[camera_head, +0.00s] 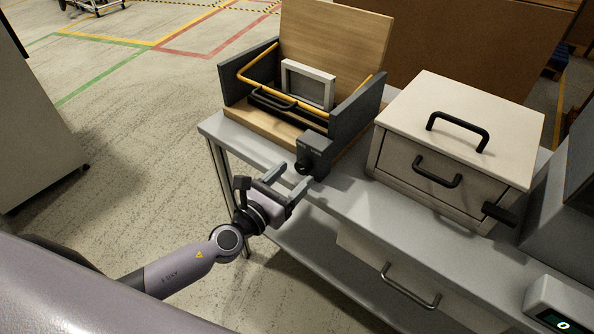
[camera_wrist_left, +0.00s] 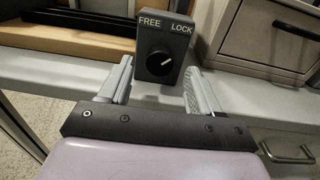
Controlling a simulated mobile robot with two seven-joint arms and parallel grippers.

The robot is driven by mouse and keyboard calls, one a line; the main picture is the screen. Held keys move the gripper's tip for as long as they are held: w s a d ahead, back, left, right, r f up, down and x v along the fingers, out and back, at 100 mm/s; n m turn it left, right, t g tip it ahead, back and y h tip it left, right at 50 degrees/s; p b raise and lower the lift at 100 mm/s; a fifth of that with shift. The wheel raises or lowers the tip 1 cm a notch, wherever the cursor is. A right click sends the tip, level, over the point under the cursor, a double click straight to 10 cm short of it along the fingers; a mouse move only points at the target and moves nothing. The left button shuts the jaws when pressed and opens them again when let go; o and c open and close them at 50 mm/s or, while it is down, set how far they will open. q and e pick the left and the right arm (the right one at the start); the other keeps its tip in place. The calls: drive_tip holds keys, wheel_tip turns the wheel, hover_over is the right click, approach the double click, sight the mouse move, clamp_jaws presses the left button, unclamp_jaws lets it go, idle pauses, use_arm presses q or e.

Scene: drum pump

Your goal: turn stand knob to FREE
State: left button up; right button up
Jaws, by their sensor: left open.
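The stand knob (camera_wrist_left: 159,63) is a round black dial on the front of a dark grey box (camera_wrist_left: 165,40). The box has FREE at its upper left and LOCK at its upper right. The knob's white mark points up and right, towards LOCK. In the head view the knob box (camera_head: 315,150) sits at the front right of the wooden stand (camera_head: 262,124). My left gripper (camera_head: 289,180) is open in front of the box. In the wrist view its fingers (camera_wrist_left: 160,80) lie left and right of the knob, with nothing held. My right gripper is not in view.
The stand holds a yellow bar (camera_head: 245,82) and a framed panel (camera_head: 308,85) on the grey bench (camera_head: 350,205). A beige drawer cabinet (camera_head: 455,140) with black handles stands close to its right. Open floor lies left of the bench.

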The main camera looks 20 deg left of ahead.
use_arm(q)
drive_tip(key=shift+x, duration=1.2)
drive_tip(key=c, duration=1)
drive_tip(key=shift+c, duration=0.2)
